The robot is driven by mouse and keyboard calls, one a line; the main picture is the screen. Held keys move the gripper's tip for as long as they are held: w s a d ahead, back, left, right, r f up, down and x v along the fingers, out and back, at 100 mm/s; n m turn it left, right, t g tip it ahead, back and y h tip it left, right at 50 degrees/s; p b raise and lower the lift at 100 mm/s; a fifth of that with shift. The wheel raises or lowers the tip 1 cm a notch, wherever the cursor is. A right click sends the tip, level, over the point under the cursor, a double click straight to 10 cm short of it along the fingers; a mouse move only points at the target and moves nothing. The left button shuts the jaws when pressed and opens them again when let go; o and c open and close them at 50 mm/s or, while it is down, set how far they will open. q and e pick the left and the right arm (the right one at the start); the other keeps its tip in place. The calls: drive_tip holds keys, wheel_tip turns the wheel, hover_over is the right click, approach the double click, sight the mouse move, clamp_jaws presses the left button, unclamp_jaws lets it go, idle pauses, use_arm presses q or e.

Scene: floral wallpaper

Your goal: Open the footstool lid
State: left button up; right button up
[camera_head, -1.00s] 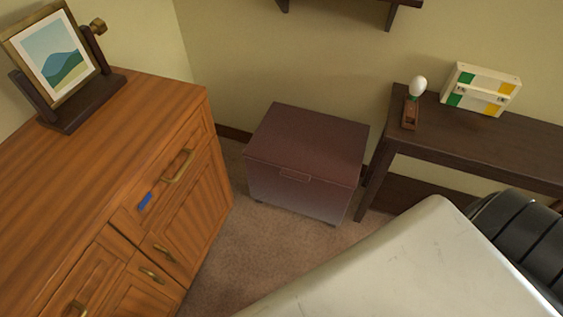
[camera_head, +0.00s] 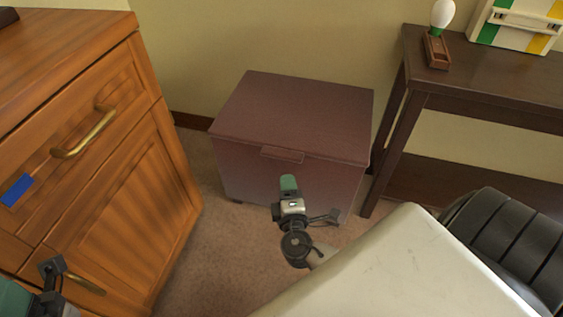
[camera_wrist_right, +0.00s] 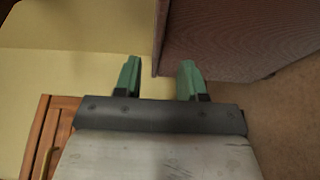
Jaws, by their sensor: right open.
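The footstool (camera_head: 292,115) is a brown-purple box with its lid down and a small tab (camera_head: 282,154) at the lid's front edge. It stands on the carpet against the wall. My right gripper (camera_head: 289,184) is in front of the footstool's front face, just below the tab in the head view. In the right wrist view its two green fingers (camera_wrist_right: 160,75) are apart with nothing held, and the footstool (camera_wrist_right: 235,35) shows beyond them. Contact cannot be told. Part of my left gripper (camera_head: 52,268) shows at the lower left; its fingers are not clear.
A wooden cabinet (camera_head: 120,190) with brass handles stands close on the left. A dark table (camera_head: 475,75) on the right holds a lightbulb-like object (camera_head: 440,20) and a striped box (camera_head: 515,22). Carpet (camera_head: 225,250) is free between cabinet and footstool.

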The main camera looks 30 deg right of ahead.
sight(283, 159)
drive_tip(key=b+x, duration=0.2)
drive_tip(key=x, duration=0.8)
drive_tip(key=shift+w+d, duration=0.1)
drive_tip(key=shift+w, duration=0.1)
clamp_jaws()
